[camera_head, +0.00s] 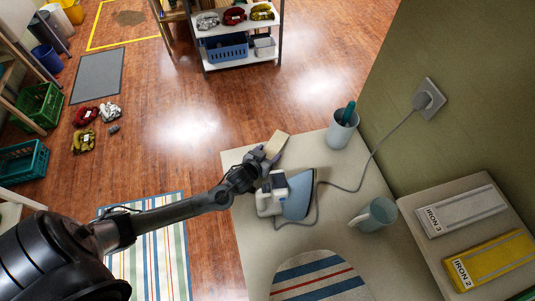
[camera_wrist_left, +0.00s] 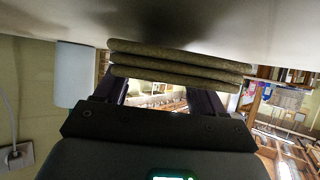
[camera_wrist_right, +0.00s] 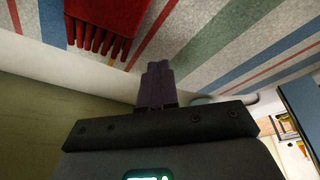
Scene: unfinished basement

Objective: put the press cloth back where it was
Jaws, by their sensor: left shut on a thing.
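The press cloth (camera_head: 277,145) is a small beige-olive folded pad near the far left edge of the pale table (camera_head: 238,157). My left gripper (camera_head: 262,158) is shut on it. In the left wrist view the folded layers of the cloth (camera_wrist_left: 175,65) lie across the fingers, close to the pale tabletop; I cannot tell whether they touch it. My right gripper (camera_wrist_right: 157,85) is shut with its fingertips together and nothing visible between them. It is beside a striped pad (camera_wrist_right: 225,45) and a red toothed object (camera_wrist_right: 105,25), and is outside the head view.
A blue-and-white iron (camera_head: 297,195) stands just nearer than my left gripper, its cord running to a wall socket (camera_head: 428,100). A striped pad (camera_head: 318,279) lies at the near end.

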